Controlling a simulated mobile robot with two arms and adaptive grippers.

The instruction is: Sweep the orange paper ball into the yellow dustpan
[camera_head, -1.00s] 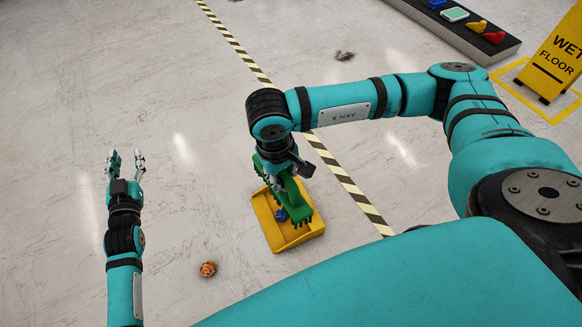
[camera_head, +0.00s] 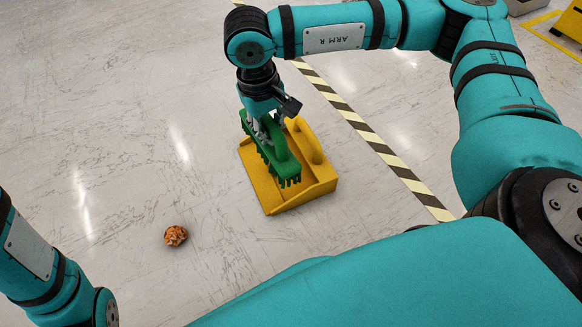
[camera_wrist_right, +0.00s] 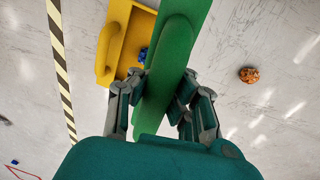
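The orange paper ball (camera_head: 176,236) lies on the floor to the lower left of the yellow dustpan (camera_head: 325,186), apart from it. In the right wrist view the ball (camera_wrist_right: 249,75) is to the right of the brush. My right gripper (camera_wrist_right: 157,95) is shut on the green brush (camera_head: 283,160), which it holds over the dustpan, bristles down. I cannot tell whether the bristles touch the pan. A blue crumpled ball (camera_wrist_right: 143,54) shows by the dustpan (camera_wrist_right: 132,40) in the wrist view; the brush hides it in the head view. My left gripper is out of view.
A striped tape line (camera_head: 366,133) runs along the floor right of the dustpan. A yellow-marked floor area (camera_head: 545,22) is at the top right. The floor around the ball is clear.

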